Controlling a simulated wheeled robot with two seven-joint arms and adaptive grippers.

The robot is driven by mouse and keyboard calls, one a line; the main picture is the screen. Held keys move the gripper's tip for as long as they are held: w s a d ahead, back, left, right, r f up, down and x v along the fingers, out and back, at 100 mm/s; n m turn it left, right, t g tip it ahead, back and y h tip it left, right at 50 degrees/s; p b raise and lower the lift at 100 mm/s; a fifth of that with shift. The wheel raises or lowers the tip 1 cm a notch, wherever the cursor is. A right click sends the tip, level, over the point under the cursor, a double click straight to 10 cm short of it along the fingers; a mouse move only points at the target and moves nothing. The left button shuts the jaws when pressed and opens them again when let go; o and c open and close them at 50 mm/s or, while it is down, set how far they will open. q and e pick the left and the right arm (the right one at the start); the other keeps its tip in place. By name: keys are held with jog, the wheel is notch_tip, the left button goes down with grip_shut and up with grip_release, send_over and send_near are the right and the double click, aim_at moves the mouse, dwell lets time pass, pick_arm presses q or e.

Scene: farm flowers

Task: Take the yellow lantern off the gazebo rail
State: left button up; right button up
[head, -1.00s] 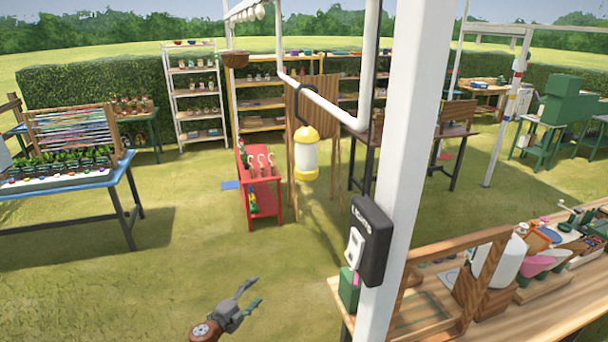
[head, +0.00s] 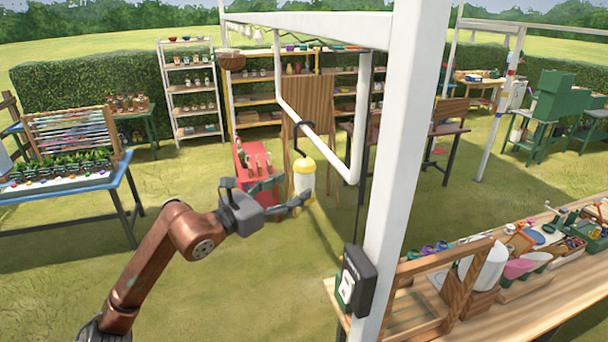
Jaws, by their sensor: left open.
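The yellow lantern (head: 304,176), with a yellow cap and a pale body, hangs upright by its dark hook from the white gazebo rail (head: 306,124). My left gripper (head: 289,192) reaches in from the left at the lantern's lower part. Its fingers are open. One finger overlaps the lantern's base in the picture and hides part of it; I cannot tell whether they touch. My right gripper is not in view.
A thick white post (head: 398,190) with a black box (head: 357,280) stands right of the lantern. A red stand (head: 262,165) is behind my gripper. A wooden workbench (head: 510,307) fills the lower right. Open grass lies at the lower middle.

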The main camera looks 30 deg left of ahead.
aim_at(297, 185)
pick_arm(q)
jog(key=p+x, duration=0.3)
jog(key=x, duration=0.2)
jog(key=shift+w+d+f, duration=0.1)
jog(key=shift+w+f, duration=0.1)
jog(key=shift+w, duration=0.2)
jog(key=shift+s, duration=0.15)
jog(key=shift+c, duration=0.3)
jog(key=shift+c, duration=0.7)
jog(key=c, duration=1.3)
